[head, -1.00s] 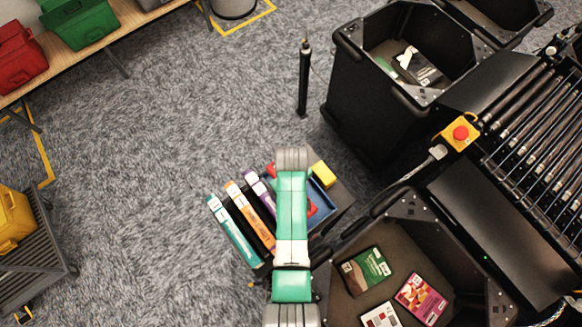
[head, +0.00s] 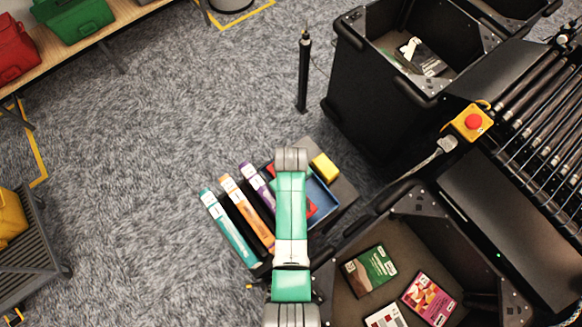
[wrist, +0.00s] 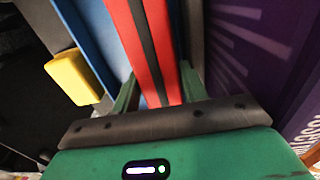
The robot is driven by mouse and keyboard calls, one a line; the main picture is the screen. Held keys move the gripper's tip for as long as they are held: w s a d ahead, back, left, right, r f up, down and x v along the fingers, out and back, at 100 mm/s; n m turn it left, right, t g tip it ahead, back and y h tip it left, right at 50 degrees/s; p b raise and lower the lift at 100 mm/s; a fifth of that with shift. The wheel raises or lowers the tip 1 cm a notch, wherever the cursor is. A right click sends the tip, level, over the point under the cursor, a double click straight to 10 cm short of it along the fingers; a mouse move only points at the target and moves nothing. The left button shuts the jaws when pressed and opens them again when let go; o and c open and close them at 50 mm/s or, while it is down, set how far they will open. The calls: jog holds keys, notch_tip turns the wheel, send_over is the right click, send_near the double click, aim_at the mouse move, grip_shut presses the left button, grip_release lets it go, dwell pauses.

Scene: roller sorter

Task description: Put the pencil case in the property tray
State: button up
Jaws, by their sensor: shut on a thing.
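The pencil case (wrist: 146,45) is red with a dark stripe along it and lies between the green fingers of my gripper (wrist: 158,90) in the wrist view. The gripper is shut on it. Parts of the red case (head: 311,209) show beside my arm in the head view, over the blue property tray (head: 324,197). The tray (wrist: 97,38) also shows left of the case in the wrist view. I cannot tell whether the case touches the tray floor. My arm hides the gripper and much of the tray in the head view.
Teal (head: 229,229), orange (head: 248,212) and purple (head: 258,186) binders stand left of the tray. A yellow block (head: 325,167) sits at its far edge. A black bin (head: 418,207) with flat packs stands close on the right. A black post (head: 303,75) rises behind.

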dwell(0.3)
jog(key=o, duration=1.1)
jog(key=shift+w+d, duration=0.1)
jog(key=shift+d, duration=0.05)
jog(key=shift+o, duration=0.2)
jog(key=r+p, duration=0.7)
jog(key=shift+a+r, duration=0.2)
jog(key=shift+r+p, duration=0.55)
jog(key=shift+r, duration=0.25)
